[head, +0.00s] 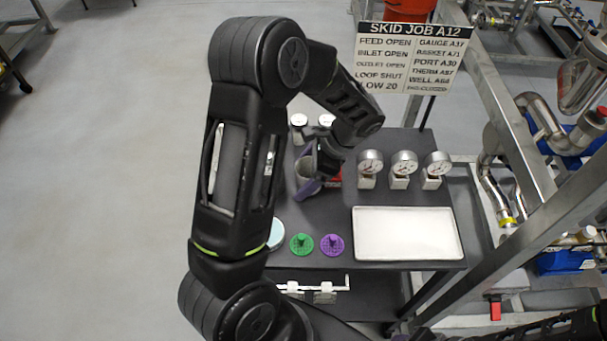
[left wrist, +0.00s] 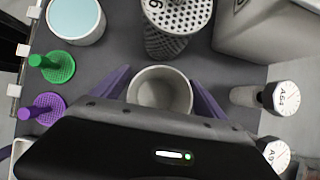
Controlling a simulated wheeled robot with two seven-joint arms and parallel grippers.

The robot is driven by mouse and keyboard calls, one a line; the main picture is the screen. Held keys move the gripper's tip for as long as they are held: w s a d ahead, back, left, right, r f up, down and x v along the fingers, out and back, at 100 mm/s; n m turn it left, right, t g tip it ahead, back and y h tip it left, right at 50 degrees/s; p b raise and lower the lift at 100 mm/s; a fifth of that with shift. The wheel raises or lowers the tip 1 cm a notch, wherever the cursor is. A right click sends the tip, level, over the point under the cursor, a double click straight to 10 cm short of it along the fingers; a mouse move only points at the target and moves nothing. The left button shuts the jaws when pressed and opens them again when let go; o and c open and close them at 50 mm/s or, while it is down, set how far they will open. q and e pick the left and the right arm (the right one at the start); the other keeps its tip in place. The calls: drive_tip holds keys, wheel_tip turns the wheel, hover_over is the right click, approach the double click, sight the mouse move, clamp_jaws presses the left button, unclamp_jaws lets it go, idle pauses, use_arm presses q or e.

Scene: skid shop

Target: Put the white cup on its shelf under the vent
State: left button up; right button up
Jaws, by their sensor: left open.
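A white cup (left wrist: 160,92) stands on the dark cart top in the left wrist view, seen from above with its round mouth open and empty. My left gripper (left wrist: 160,80) is open, with one purple finger on each side of the cup. I cannot tell whether either finger touches it. In the head view the left gripper (head: 318,182) is over the left part of the cart, and the arm partly hides what is there. My right gripper is out of view. I cannot make out a shelf under a vent.
A perforated metal basket (left wrist: 178,35) stands close beyond the cup. Green (head: 301,243) and purple (head: 332,244) knobbed discs, a white tray (head: 408,234) and several gauges (head: 403,163) share the cart. A job sign (head: 410,55) and pipe skid stand behind and right.

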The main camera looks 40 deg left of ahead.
use_arm(q)
drive_tip(key=shift+r, duration=0.15)
drive_tip(key=shift+w+r, duration=0.1)
drive_tip(key=shift+r, duration=0.05)
drive_tip(key=b+v, duration=0.2)
drive_tip(key=v, duration=0.7)
drive_tip(key=shift+d, duration=0.1)
drive_tip(key=p+v, duration=0.1)
drive_tip(key=v, duration=0.1)
drive_tip(key=shift+d+r+p, duration=0.1)
drive_tip(key=shift+r+p, duration=0.25)
drive_tip(key=shift+p, duration=0.05)
